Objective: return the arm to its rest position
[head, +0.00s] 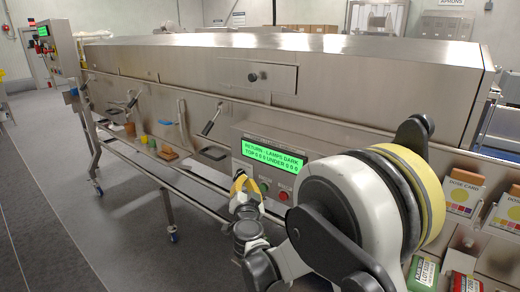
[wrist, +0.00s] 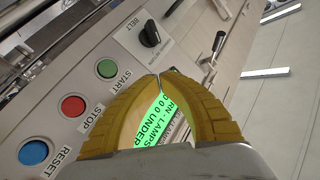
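My gripper (head: 243,178) is in front of the control panel (head: 258,136), just below its green display (head: 268,154) in the head view. In the wrist view, the yellow fingertips of my gripper (wrist: 160,76) meet, with nothing held between them. The display (wrist: 160,118) shows through the gap behind the tips; in the head view it reads "RETURN - LAMPS DARK" and "TOP 0 0 0 UNDER 0 0 0". My arm is bent, with its large white and black joint filling the lower right of the head view. I cannot tell whether the fingers touch the panel.
The wrist view shows a green START button (wrist: 107,68), a red STOP button (wrist: 73,107), a blue RESET button (wrist: 33,152) and a black BELT knob (wrist: 150,37). The steel tunnel (head: 200,62) runs behind. Dose cards (head: 462,192) stand at right. Open floor (head: 90,220) lies left.

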